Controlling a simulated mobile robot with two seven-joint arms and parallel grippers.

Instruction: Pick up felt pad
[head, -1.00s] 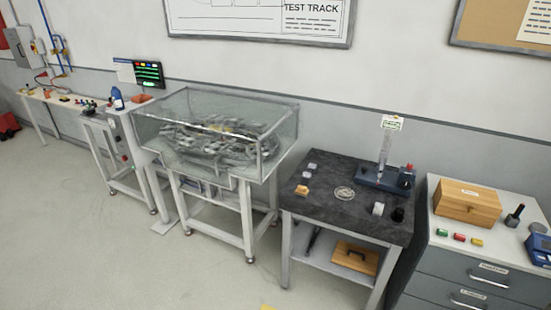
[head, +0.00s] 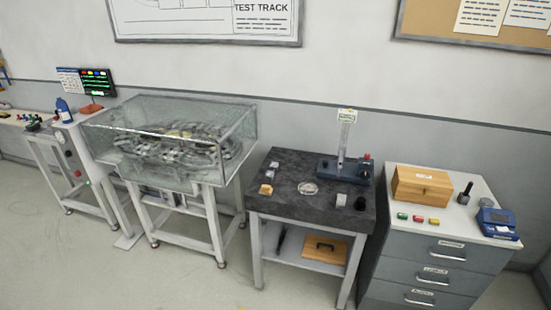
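I cannot pick out a felt pad for certain; the small items are too far off to tell. A dark stone-topped table (head: 300,199) stands right of centre. On it lie two small pale pieces at the back left, a tan block (head: 266,189), a round clear dish (head: 308,188), a small white item (head: 341,200) and a black cylinder (head: 360,203). A blue-based stand (head: 345,169) with an upright clear column is at its back. Neither of my grippers is in view.
A glass-cased track (head: 170,142) stands left of the table. A grey drawer cabinet (head: 430,262) at right carries a wooden box (head: 421,186), small coloured blocks (head: 418,219) and a blue device (head: 497,222). A wooden case (head: 324,248) lies on the table's lower shelf. The floor in front is clear.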

